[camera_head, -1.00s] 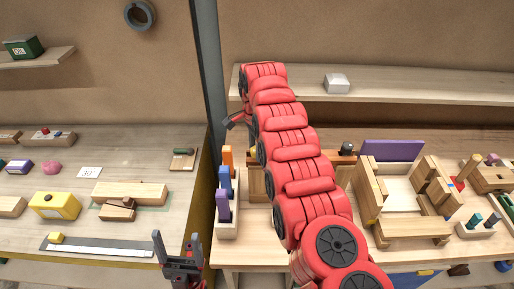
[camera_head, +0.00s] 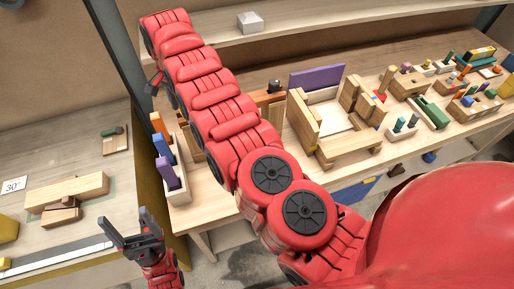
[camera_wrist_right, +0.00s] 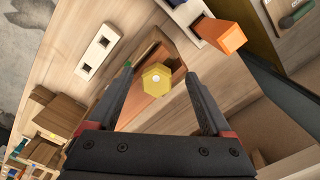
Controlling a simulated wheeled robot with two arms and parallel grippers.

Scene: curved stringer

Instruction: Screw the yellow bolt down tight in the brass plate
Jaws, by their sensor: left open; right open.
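The yellow bolt (camera_wrist_right: 157,79) shows its six-sided head with a pale spot at its middle in the right wrist view. It sits over a brown wooden block (camera_wrist_right: 143,112). My right gripper (camera_wrist_right: 158,75) is open, with one finger on each side of the bolt head; I cannot tell whether they touch it. In the head view only a dark bit of this gripper shows beside the arm, and my arm hides the bolt. I cannot make out the brass plate. My left gripper (camera_head: 132,222) is open and empty, low at the left.
A rack with orange, blue and purple pegs (camera_head: 178,191) stands left of my right arm. A wooden frame box with a purple panel (camera_head: 317,77) stands to its right. A white slotted block (camera_wrist_right: 98,51) lies near the bolt. A shelf (camera_head: 285,28) runs behind.

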